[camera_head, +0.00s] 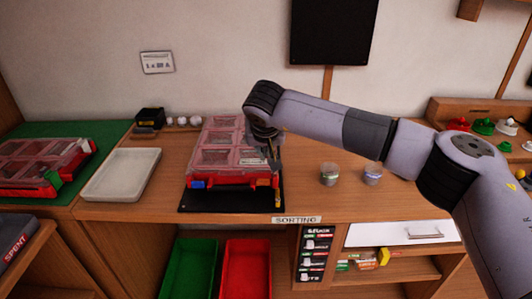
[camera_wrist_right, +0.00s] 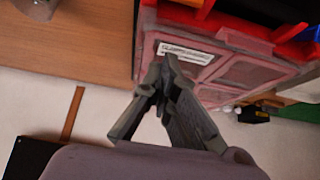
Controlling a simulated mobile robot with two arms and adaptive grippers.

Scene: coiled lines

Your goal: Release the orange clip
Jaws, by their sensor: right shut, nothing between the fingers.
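A red case with a clear, sectioned lid (camera_head: 217,157) sits closed on a black mat (camera_head: 232,199). A small orange clip (camera_head: 264,182) shows at its front right corner, and a blue clip (camera_head: 198,184) at its front left. My right gripper (camera_head: 275,165) hangs at the case's right side, just above and behind the orange clip. In the right wrist view its fingers (camera_wrist_right: 166,72) are together and empty, in front of the lid's labelled corner (camera_wrist_right: 186,53). I cannot make out the orange clip in that view. My left gripper is not in view.
A second red case (camera_head: 40,163) lies on a green mat at the left, with an empty pale tray (camera_head: 122,174) beside it. Two small jars (camera_head: 329,174) (camera_head: 373,174) stand right of the case. Green (camera_head: 190,268) and red (camera_head: 246,268) bins sit below the counter.

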